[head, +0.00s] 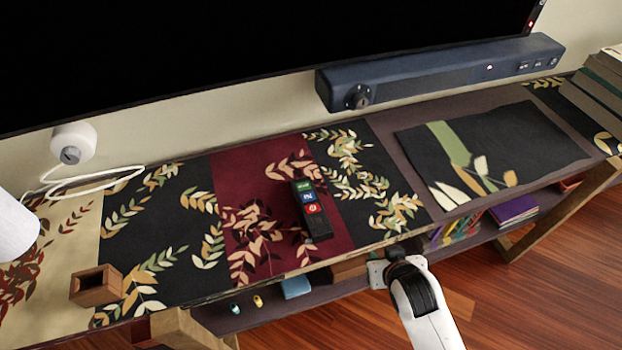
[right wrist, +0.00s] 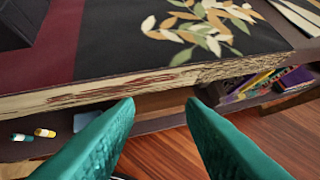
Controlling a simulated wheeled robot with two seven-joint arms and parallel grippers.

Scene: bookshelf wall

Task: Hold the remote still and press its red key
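The remote (head: 319,225) is a dark bar with green, blue and red keys. It lies on the dark red strip of the patterned shelf top, its length running from back to front. Its red key (head: 313,209) faces up, nearest me of the three. My right gripper (head: 378,273) is in front of the shelf's front edge, to the right of the remote and apart from it. In the right wrist view its teal fingers (right wrist: 164,106) are spread with nothing between them. A dark block at that view's upper left looks like the remote's near end (right wrist: 22,20). My left gripper is not in view.
An open wooden box (head: 97,286) stands at the front left. A white round device (head: 75,143) with a cable is at the back left. A blue soundbar (head: 440,72) runs along the back under a dark screen (head: 250,45). The shelf around the remote is clear.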

